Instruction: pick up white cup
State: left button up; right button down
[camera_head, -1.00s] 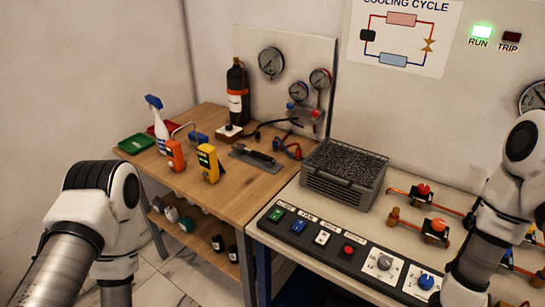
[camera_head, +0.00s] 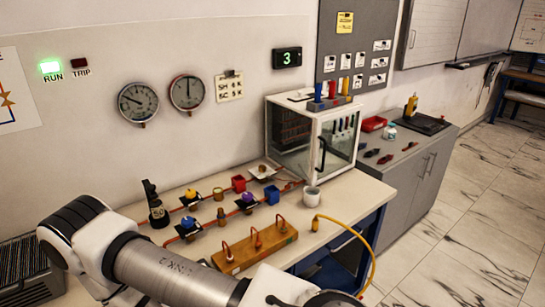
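The white cup (camera_head: 311,196) stands upright on the light bench top, near its right edge, in front of the glass-fronted cabinet. Nothing covers it. One of my arms reaches across the lower left of the head view, its links below and to the left of the cup. No gripper fingers show in the frame, so neither gripper's state can be seen.
A wooden block with copper fittings (camera_head: 255,248) lies left of the cup. A yellow hose (camera_head: 350,232) loops off the bench edge beside it. Coloured valves stand behind. The glass-fronted cabinet (camera_head: 310,140) is close behind the cup. A grey counter (camera_head: 425,165) stands to the right.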

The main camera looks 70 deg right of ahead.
aim_at(311, 197)
jog(key=z, duration=2.6)
